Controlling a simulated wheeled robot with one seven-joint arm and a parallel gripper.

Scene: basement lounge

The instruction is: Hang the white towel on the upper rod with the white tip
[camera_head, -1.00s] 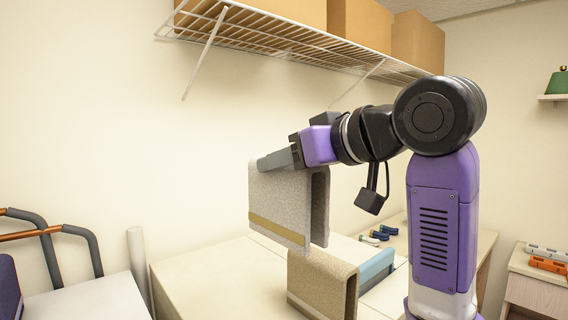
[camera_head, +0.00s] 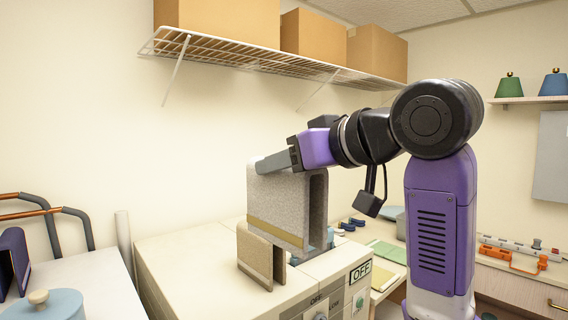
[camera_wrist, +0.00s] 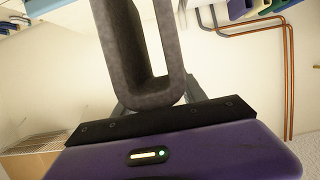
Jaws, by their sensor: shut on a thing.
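My gripper (camera_head: 272,162) is shut on the top fold of a pale grey-white towel (camera_head: 285,196) with a tan band near its lower edge. The towel hangs down in an upside-down U, upright, in front of the white machines. Its folded end also shows close up in the wrist view (camera_wrist: 152,92), at my gripper (camera_wrist: 160,108). A second, beige folded towel (camera_head: 256,255) stands lower, partly behind the held one. Two copper-and-grey rods (camera_head: 35,214) stick out at the far left; they also show in the wrist view (camera_wrist: 252,26). I cannot make out a white tip.
White machines (camera_head: 185,243) with an OFF label stand below the towel. A wire shelf (camera_head: 235,55) with cardboard boxes (camera_head: 312,36) is above. A blue lidded pot (camera_head: 45,304) is at the lower left. A right-hand counter (camera_head: 515,284) holds small items.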

